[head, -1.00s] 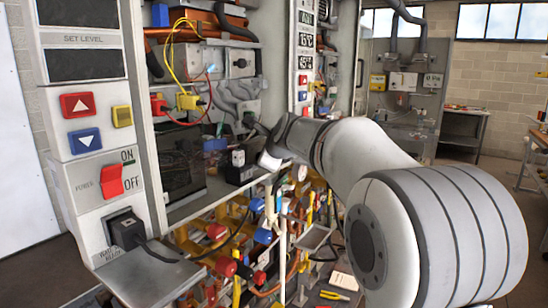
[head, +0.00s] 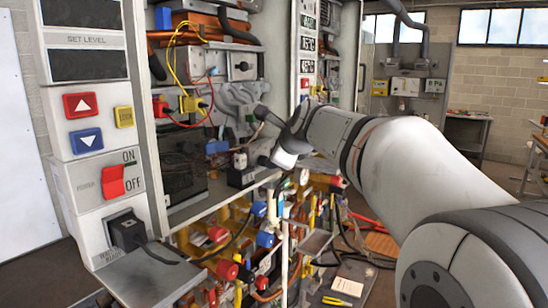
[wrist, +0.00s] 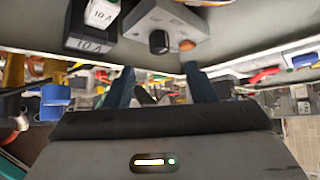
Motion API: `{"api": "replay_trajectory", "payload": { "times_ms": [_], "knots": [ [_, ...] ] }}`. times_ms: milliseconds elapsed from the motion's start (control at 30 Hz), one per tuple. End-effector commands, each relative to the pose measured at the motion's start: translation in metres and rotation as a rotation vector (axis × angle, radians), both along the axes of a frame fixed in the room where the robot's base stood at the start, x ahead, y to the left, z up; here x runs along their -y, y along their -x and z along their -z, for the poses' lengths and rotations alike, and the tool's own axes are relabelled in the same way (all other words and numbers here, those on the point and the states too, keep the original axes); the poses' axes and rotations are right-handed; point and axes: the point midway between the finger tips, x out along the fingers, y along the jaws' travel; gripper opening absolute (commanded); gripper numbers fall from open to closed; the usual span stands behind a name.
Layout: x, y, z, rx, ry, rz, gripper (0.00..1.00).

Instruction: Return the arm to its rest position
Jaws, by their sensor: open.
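My arm (head: 410,160) reaches in from the lower right of the head view, its white links bent toward the open heater cabinet. My gripper (wrist: 158,80) shows in the wrist view with its two dark blue fingers apart and nothing between them. In the head view the arm's end is by the cabinet's lower shelf edge, and the fingers are hard to make out. Beyond the fingers in the wrist view is a grey box (wrist: 165,22) with a black knob and an orange button. A black block (wrist: 90,28) labelled 10 A is beside it.
The cabinet holds yellow and red wires (head: 185,70) and a control panel with a red power switch (head: 113,181). A black plug (head: 126,231) sits at the panel's foot. Crowded pipes and valves (head: 265,240) fill the space below the shelf. Open floor lies to the right.

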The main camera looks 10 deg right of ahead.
Motion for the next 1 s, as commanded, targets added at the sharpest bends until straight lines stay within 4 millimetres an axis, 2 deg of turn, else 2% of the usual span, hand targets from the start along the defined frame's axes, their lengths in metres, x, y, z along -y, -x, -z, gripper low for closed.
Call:
{"api": "replay_trajectory", "payload": {
  "times_ms": [400, 467, 567, 667, 800, 1000],
  "knots": [
    [0.000, 0.002, 0.000, -0.001, 0.002, -0.001, 0.51],
    [-0.001, 0.015, 0.013, -0.025, 0.080, -0.048, 0.51],
    [-0.004, 0.046, 0.044, -0.079, 0.274, -0.180, 0.51],
    [-0.005, 0.089, 0.083, -0.147, 0.504, -0.368, 0.51],
    [-0.005, 0.153, 0.139, -0.235, 0.802, -0.676, 0.51],
    [0.002, 0.247, 0.212, -0.316, 1.139, -1.166, 0.51]
  ]
}}
